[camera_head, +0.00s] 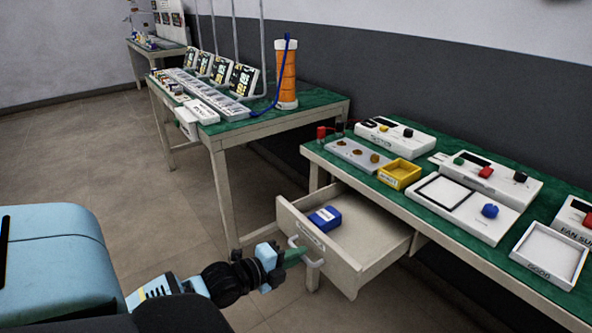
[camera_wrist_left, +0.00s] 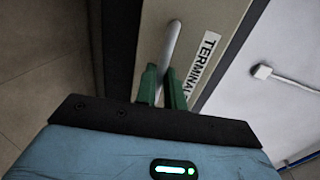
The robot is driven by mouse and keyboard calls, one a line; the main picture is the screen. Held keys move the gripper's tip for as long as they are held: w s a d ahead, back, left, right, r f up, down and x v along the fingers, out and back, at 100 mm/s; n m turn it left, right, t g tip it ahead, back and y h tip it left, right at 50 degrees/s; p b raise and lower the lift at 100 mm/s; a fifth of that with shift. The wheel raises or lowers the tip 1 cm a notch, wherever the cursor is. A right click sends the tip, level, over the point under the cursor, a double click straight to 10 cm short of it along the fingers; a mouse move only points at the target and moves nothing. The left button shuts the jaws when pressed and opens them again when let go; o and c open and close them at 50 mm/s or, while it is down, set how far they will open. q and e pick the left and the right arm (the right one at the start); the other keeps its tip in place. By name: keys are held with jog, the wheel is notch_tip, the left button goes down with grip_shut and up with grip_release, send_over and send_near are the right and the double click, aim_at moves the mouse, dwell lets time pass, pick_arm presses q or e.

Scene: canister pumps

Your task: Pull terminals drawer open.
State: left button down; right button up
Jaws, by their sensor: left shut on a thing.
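The terminals drawer (camera_head: 365,245) is pulled well out from under the green-topped bench, and its inside shows. A blue box (camera_head: 325,218) lies in it near the front. The drawer front, with a "TERMINALS" label (camera_wrist_left: 204,68), fills much of the left wrist view. Its pale bar handle (camera_wrist_left: 174,42) runs between the green fingers of my left gripper (camera_wrist_left: 163,88), which is shut on it. In the head view my left gripper (camera_head: 296,254) is at the handle, in front of the drawer. My right gripper is not in view.
The green-topped bench (camera_head: 460,240) above the drawer holds white instrument boxes, a yellow tray (camera_head: 399,174) and an open white tray (camera_head: 551,255). A second bench (camera_head: 235,128) behind carries an orange cylinder (camera_head: 287,80) and a row of panels. The floor left of the drawer is clear.

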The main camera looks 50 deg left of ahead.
pick_arm(q)
jog(key=c, duration=1.5)
grip_release()
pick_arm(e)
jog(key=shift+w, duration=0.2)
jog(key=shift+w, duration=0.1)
pick_arm(q)
jog(key=p+v, duration=0.1)
jog(key=v, duration=0.6)
jog(key=shift+s, duration=0.35)
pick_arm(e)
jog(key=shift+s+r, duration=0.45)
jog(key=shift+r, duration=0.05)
pick_arm(q)
jog(key=shift+r, duration=0.15)
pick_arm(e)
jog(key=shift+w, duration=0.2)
